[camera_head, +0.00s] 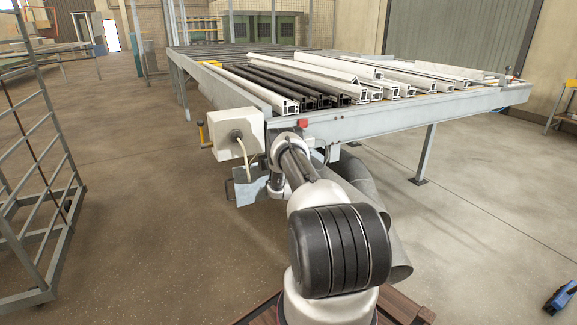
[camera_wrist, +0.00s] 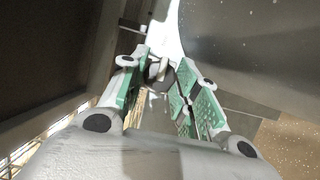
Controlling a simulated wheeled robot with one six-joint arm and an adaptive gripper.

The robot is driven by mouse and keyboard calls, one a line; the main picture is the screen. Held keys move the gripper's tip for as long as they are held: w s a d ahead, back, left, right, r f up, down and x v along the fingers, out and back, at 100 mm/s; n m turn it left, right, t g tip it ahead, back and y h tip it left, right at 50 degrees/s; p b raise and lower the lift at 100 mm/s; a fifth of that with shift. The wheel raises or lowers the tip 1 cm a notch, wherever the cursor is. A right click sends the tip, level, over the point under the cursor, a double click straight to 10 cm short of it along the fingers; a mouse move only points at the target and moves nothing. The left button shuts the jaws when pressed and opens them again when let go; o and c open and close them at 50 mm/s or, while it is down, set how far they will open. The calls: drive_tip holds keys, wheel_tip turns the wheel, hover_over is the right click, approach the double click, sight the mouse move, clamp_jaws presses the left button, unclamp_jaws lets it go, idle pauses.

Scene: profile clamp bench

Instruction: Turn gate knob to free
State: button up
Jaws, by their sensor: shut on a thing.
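My gripper (camera_wrist: 163,82) shows in the wrist view, with its green-padded fingers closed in on a small grey part (camera_wrist: 154,70) between the tips. The part appears to be the gate knob, but it is mostly hidden and its turn position cannot be read. A bright white piece (camera_wrist: 160,42) lies just beyond the fingertips. In the head view my arm reaches to the near corner of the clamp bench (camera_head: 400,112), below its top. My own arm hides the knob and the fingertips there.
A pale box (camera_head: 232,133) with a cable hangs at the bench's near left corner, and a red button (camera_head: 303,124) is beside my arm. White profiles (camera_head: 340,78) and black profiles (camera_head: 285,88) lie on top. A metal rack (camera_head: 40,200) stands left. The floor between is clear.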

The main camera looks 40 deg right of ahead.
idle(0.4)
drive_tip(key=o, duration=1)
drive_tip(key=v, duration=1.2)
drive_tip(key=shift+f, duration=0.1)
